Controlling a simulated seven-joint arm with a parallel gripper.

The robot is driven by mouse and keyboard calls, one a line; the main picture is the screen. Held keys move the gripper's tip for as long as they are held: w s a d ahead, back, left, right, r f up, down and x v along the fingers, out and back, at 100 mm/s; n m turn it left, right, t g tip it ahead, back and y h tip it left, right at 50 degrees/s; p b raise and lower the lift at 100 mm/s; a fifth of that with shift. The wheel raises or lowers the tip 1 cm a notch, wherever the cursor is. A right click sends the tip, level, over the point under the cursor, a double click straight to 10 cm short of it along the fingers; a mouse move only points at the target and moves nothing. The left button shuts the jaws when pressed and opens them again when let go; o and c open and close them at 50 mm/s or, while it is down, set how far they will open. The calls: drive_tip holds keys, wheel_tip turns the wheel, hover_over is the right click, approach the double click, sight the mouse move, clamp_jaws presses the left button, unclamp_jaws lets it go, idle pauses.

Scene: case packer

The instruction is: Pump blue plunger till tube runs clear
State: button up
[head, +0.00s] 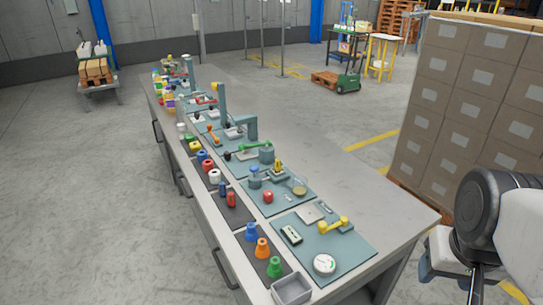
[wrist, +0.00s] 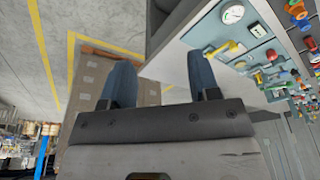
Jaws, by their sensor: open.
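A blue-capped plunger (head: 254,169) stands upright on a grey-blue cylinder, on a teal panel in the middle of the bench. A small upright part with yellow in it (head: 278,164) stands just behind it; I cannot tell whether this is the tube or whether its contents are clear. My gripper (wrist: 158,62) is open and empty, its two blue-grey fingers wide apart. It is off the near right end of the bench, well away from the plunger. In the wrist view the panel parts are small, at the upper right.
The long grey bench (head: 343,174) carries several teal panels. A red knob (head: 268,197), a yellow handle (head: 334,225) and a round gauge (head: 324,264) are near the plunger. Coloured pieces line the left edge. Stacked cartons (head: 459,105) stand to the right. The bench's right strip is bare.

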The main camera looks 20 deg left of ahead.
clamp_jaws()
idle(1.5)
